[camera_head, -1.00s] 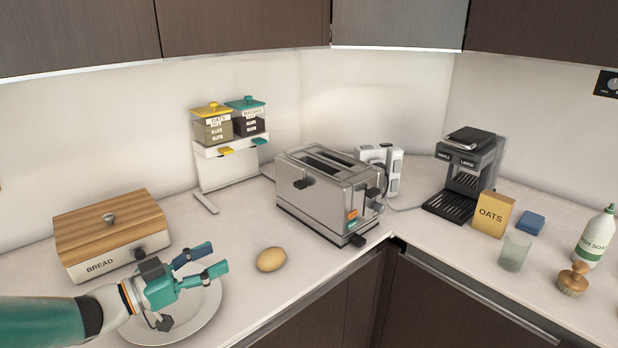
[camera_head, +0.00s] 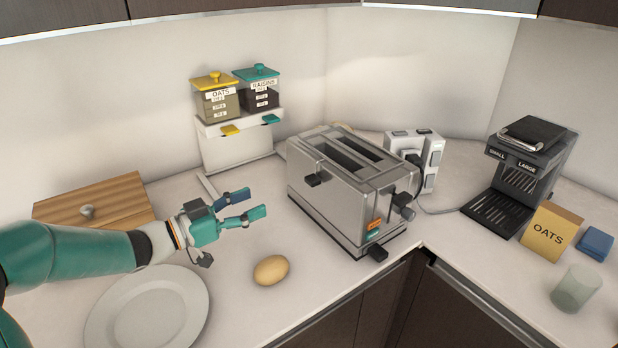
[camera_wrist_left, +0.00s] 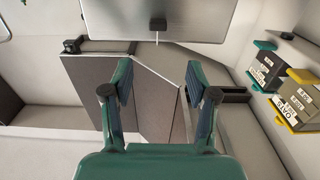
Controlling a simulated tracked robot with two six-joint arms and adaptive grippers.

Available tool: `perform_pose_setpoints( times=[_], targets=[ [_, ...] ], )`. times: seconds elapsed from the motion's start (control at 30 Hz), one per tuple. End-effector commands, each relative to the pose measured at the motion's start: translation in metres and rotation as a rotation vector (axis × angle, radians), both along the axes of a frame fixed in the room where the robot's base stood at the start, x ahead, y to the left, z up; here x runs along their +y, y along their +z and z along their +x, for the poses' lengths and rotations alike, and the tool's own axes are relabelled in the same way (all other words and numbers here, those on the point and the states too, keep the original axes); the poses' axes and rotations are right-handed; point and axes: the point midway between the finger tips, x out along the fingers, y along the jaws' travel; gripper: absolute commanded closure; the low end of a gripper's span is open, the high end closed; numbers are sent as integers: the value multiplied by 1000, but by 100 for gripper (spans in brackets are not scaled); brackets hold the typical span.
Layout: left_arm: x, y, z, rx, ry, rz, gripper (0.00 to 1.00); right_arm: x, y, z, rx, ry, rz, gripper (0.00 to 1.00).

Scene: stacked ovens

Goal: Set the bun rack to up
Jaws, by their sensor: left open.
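The silver toaster (camera_head: 335,210) stands in the counter's corner, with two long slots on top. I cannot clearly make out a separate bun rack; no raised rack shows above the slots. My left gripper (camera_head: 247,204) is open and empty, left of the toaster and apart from it. My right gripper is out of view.
An egg-shaped item (camera_head: 270,270) and a white plate (camera_head: 160,318) lie near the front edge. The oats and raisins dispenser (camera_head: 240,150) stands behind. A coffee maker (camera_head: 520,180) and oats box (camera_head: 551,232) stand right.

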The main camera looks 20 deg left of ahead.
Motion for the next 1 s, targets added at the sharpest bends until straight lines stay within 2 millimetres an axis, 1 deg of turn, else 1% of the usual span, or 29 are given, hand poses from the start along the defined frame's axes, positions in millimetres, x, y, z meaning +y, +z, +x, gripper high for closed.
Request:
perform_pose_setpoints(
  times=[0.03,0.2,0.5,0.6,0.73,1.0],
  targets=[
    [-10,1,9,0,-10,0,42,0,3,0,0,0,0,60],
    [-36,1,40,1,-17,0,42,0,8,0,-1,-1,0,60],
    [-75,1,89,1,-18,0,42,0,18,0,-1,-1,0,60],
    [-84,1,101,1,-16,0,42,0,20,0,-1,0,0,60],
    [-90,0,110,1,-15,0,42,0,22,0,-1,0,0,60],
    [-94,0,115,1,-14,0,42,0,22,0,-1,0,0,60]
  ],
)
